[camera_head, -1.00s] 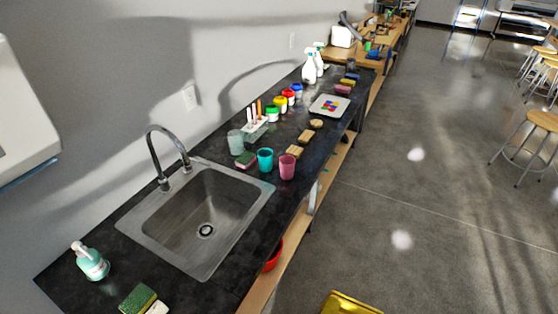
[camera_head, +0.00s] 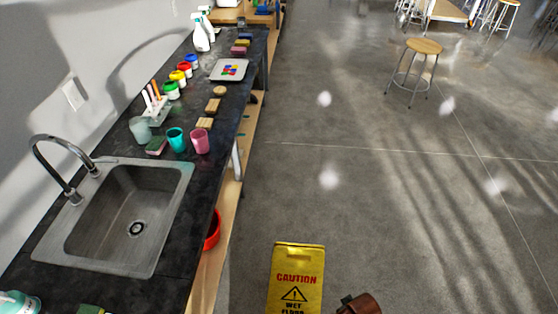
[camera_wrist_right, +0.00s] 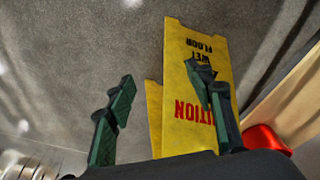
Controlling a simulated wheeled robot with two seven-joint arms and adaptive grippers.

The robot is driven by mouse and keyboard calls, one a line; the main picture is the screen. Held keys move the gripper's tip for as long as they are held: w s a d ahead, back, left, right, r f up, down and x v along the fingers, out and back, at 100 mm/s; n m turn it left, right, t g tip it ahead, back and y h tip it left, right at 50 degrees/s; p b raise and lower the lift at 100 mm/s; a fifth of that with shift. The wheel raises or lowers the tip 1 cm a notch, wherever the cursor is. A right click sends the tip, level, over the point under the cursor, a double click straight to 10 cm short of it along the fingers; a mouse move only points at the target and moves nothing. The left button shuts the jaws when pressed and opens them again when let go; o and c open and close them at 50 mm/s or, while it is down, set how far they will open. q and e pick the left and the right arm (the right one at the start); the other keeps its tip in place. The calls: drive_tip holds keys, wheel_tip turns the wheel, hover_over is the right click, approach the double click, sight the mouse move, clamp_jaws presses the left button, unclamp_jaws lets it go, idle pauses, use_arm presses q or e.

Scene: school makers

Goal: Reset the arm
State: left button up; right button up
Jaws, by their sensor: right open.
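My right gripper (camera_wrist_right: 160,76) shows in the right wrist view. Its two dark green fingers stand apart with nothing held between them. A yellow wet floor sign (camera_wrist_right: 182,75) is behind the fingers and appears upside down; the right finger covers part of its lettering. The sign also stands on the floor at the bottom of the head view (camera_head: 297,276). Neither gripper shows in the head view.
A dark counter (camera_head: 182,210) with a sink (camera_head: 125,225), cups, paint jars and sponges runs along the left. A red container (camera_head: 212,230) is below it. A brown object (camera_head: 360,303) is cut off at the bottom edge. A stool (camera_head: 424,46) stands on open floor.

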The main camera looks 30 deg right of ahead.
drive_tip(key=s+a+f+p, duration=0.1)
drive_tip(key=s+f+p, duration=0.15)
drive_tip(key=f, duration=0.75)
drive_tip(key=s+f+p, duration=0.1)
drive_tip(key=s+f, duration=0.3)
drive_tip(key=f, duration=0.6)
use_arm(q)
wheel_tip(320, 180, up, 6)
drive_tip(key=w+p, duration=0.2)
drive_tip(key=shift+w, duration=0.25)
use_arm(e)
drive_tip(key=s+f+g, duration=0.1)
drive_tip(key=s+f, duration=0.4)
drive_tip(key=s, duration=0.3)
drive_tip(key=s+f+n, duration=0.1)
drive_tip(key=s+f, duration=0.4)
drive_tip(key=s, duration=0.3)
drive_tip(key=shift+a+f+g+y, duration=0.15)
drive_tip(key=shift+f+g+y, duration=0.15)
drive_tip(key=shift+g, duration=0.1)
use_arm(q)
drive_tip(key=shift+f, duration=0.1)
use_arm(e)
drive_tip(key=shift+s, duration=0.1)
